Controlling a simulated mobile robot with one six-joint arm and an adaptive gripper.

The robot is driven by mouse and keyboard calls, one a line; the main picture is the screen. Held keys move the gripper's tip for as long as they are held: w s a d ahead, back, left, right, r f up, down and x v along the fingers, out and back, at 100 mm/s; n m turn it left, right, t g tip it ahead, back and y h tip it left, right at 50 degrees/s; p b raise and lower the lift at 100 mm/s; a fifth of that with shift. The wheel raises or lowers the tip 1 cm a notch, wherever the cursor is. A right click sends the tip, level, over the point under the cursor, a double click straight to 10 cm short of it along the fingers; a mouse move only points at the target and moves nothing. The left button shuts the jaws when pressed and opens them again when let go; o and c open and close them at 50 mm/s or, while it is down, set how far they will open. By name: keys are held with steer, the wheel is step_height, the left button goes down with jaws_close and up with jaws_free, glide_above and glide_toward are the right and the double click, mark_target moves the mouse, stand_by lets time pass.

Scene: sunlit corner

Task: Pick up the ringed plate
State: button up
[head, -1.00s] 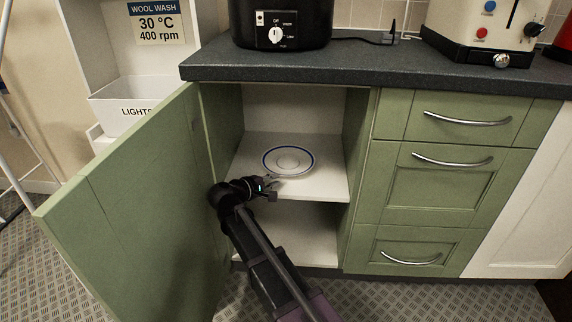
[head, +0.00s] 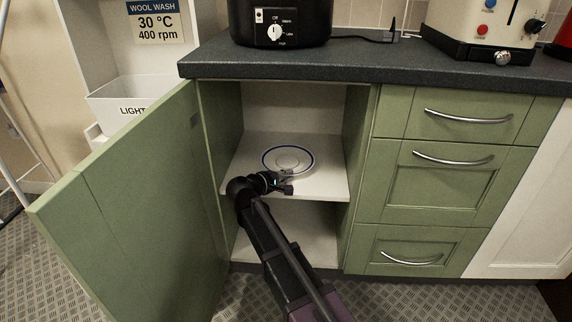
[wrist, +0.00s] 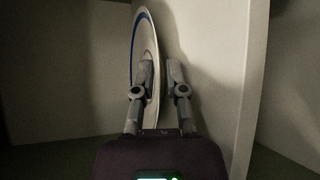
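The ringed plate (head: 287,159) is white with a blue ring and lies flat on the upper shelf of the open cupboard. In the wrist view the plate (wrist: 138,40) appears edge-on and upright, as that picture is turned. My gripper (head: 288,181) is at the plate's front edge, over the front of the shelf. In the wrist view my gripper (wrist: 161,72) is open, with a gap between the fingers. The left finger overlaps the plate and the plate's rim runs close to the gap. I cannot tell whether either finger touches it.
The shelf (head: 325,182) is otherwise bare. The green cupboard door (head: 130,200) stands wide open to the left. Green drawers (head: 445,185) close off the right. The dark worktop (head: 365,62) above carries a black slow cooker (head: 280,15) and a cream toaster (head: 475,25).

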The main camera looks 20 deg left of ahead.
steer(key=shift+w+d+f, duration=0.1)
steer(key=shift+w+d, duration=0.1)
steer(key=shift+w, duration=0.2)
jaws_close()
